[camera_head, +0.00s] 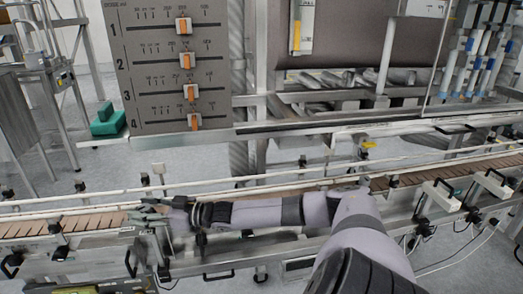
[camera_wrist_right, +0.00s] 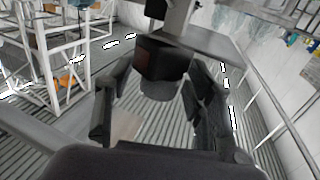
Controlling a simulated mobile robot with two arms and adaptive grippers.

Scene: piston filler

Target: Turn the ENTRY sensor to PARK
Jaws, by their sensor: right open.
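My right arm reaches left along the conveyor in the head view. Its gripper (camera_head: 150,209) is at the left part of the line, small and partly lost against the rails. In the right wrist view the gripper (camera_wrist_right: 155,95) is open, one dark finger on each side. A dark box with a dull red face (camera_wrist_right: 164,57), which looks like the sensor, is just beyond and between the fingers. I cannot tell whether they touch it. A label or PARK mark cannot be read. My left gripper is not in view.
The conveyor (camera_head: 70,225) runs across the picture with pale guide rails (camera_head: 260,178) close to my arm. A grey panel with several orange-marked sliders (camera_head: 170,60) stands behind it. A grey bracket (camera_wrist_right: 205,42) is beside the dark box. A green block (camera_head: 107,121) is at the left.

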